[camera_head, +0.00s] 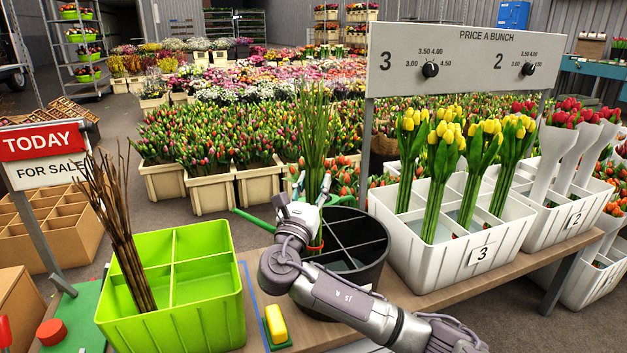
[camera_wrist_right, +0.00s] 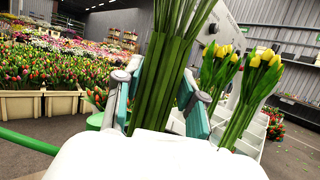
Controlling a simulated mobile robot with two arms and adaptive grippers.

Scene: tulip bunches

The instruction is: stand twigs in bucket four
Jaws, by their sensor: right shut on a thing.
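My right gripper (camera_head: 303,190) is shut on an upright bunch of long green stems (camera_head: 314,130). The stems also stand between the two fingers (camera_wrist_right: 158,98) in the right wrist view (camera_wrist_right: 170,70). The lower end of this bunch is at the black round bucket (camera_head: 377,268), over or inside its rear left part; my arm hides part of it, so I cannot tell whether it touches the bottom. The black bucket has dividers and shows no number. A bundle of brown twigs (camera_head: 118,225) leans in the left part of the divided lime-green bucket (camera_head: 205,318). My left gripper is not in view.
A white crate labelled 3 (camera_head: 480,254) holds yellow tulips right of the black bucket; crate 2 (camera_head: 574,219) stands beyond. A yellow block (camera_head: 276,323) lies between the buckets. The price board (camera_head: 470,62) rises behind. The TODAY sign (camera_head: 42,142) is at left.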

